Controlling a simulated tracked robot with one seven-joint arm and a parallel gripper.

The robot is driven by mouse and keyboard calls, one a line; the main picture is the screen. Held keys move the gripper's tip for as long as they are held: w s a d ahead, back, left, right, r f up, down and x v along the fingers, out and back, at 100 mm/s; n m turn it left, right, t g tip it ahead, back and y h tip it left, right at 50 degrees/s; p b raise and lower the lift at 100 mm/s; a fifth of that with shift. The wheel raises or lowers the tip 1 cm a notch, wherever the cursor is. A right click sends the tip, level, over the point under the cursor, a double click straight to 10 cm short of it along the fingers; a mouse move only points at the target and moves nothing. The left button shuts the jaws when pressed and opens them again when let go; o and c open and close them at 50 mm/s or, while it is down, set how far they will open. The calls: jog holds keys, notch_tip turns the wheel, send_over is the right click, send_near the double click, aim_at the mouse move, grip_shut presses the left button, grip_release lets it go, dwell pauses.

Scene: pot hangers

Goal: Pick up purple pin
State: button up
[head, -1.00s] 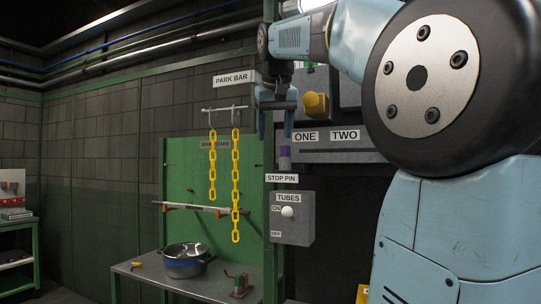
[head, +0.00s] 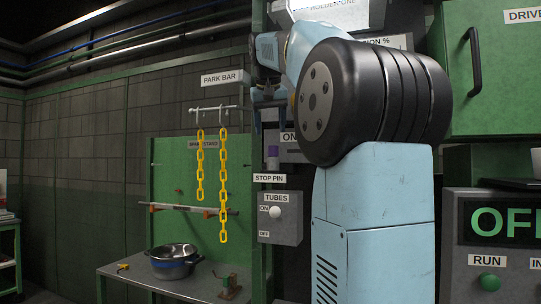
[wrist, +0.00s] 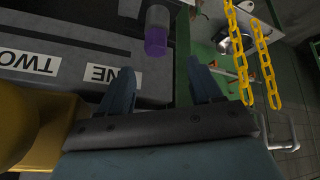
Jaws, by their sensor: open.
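The purple pin (head: 272,152) stands upright above the STOP PIN label, beside the panel marked ONE. In the wrist view the purple pin (wrist: 156,40) has a purple end and a grey upper part, and it lies beyond the fingertips, roughly in line with the gap between them. My gripper (head: 270,118) is above the pin in the head view, and apart from it. In the wrist view my gripper (wrist: 160,76) is open with two blue-grey fingers and nothing between them.
Yellow chains (head: 223,190) hang from the park bar (head: 215,108) left of my gripper. A yellow knob (wrist: 18,120) is close on the wrist view's left. The TUBES switch box (head: 279,218) is below the pin. A pot (head: 174,262) stands on the bench (head: 125,270).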

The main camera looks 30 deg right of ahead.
aim_at(273, 157)
jog(key=shift+s+x, duration=0.2)
jog(key=shift+x, duration=1.4)
jog(key=shift+s+x, duration=0.2)
jog(key=shift+x, duration=1.45)
jog(key=shift+d+f, duration=0.15)
jog(key=c, duration=1.1)
